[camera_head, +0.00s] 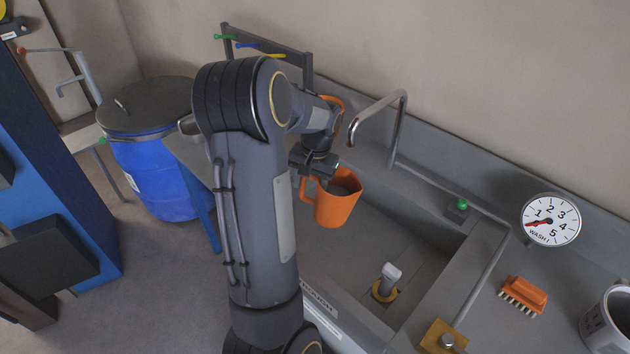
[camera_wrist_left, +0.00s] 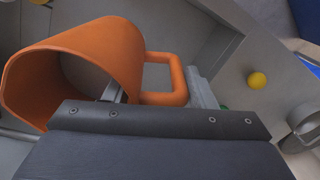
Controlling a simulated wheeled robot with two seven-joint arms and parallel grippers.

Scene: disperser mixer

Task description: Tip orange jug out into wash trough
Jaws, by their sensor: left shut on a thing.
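The orange jug (camera_head: 338,200) hangs over the grey wash trough (camera_head: 430,262), held by my left gripper (camera_head: 318,172). The gripper is shut on the jug's handle, and the jug looks close to upright with a slight tilt in the head view. In the left wrist view the jug (camera_wrist_left: 85,70) is at the upper left with its mouth facing left, and its loop handle (camera_wrist_left: 165,78) is between the fingers. The jug's inside looks dark, and I cannot tell how much it holds. My right gripper is not in view.
A bent steel tap (camera_head: 390,120) stands behind the trough. A WASH dial (camera_head: 550,220), an orange brush (camera_head: 523,295) and a grey mug (camera_head: 608,322) are at right. A blue drum (camera_head: 165,180) stands left.

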